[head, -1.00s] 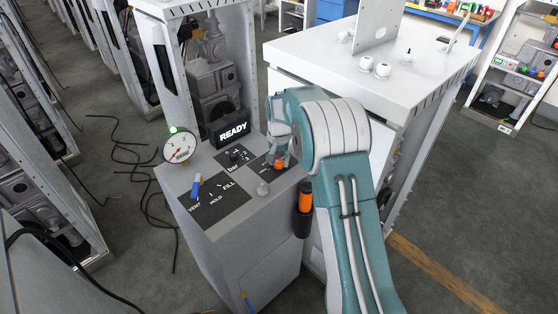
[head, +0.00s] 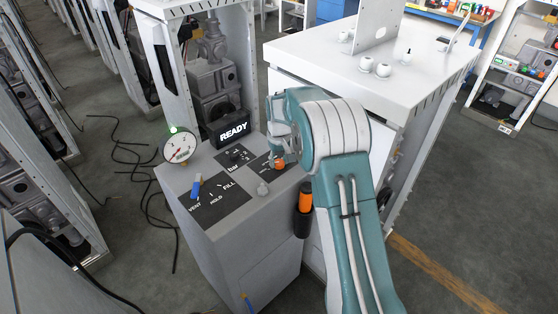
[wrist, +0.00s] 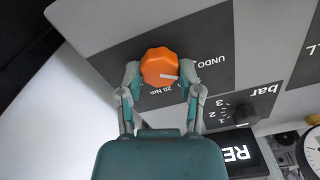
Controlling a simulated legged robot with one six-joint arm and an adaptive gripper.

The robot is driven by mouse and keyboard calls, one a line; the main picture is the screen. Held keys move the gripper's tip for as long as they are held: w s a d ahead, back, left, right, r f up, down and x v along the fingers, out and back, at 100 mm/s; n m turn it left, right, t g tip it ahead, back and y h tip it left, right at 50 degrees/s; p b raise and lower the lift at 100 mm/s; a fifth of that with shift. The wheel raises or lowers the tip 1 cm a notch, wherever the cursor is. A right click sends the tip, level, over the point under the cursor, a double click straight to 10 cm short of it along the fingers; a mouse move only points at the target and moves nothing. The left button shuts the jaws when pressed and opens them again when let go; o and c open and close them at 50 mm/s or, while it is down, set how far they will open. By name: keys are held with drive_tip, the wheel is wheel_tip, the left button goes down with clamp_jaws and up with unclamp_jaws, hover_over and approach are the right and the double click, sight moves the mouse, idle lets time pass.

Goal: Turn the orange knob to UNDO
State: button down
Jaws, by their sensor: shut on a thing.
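The orange knob (wrist: 160,66) sits on a dark label plate (wrist: 215,60) that reads UNDO and 20 Nm. In the wrist view its pale pointer mark lies on the right side of the knob, near the 20 Nm lettering. The UNDO lettering is up and to the right. My gripper (wrist: 160,75) has one finger on each side of the knob and is shut on it. In the head view the knob (head: 279,163) shows only partly below my gripper (head: 277,150).
A white cabinet (head: 430,62) stands behind my arm. An orange-handled tool (head: 304,198) hangs at the panel's side.

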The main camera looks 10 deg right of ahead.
sight(278, 161)
drive_tip(key=shift+f+n, duration=0.15)
drive_tip(key=shift+n, duration=0.35)
drive_tip(key=shift+c, duration=1.3)
unclamp_jaws()
wheel_tip(278, 161, up, 12)
drive_tip(key=shift+w+a, duration=0.1)
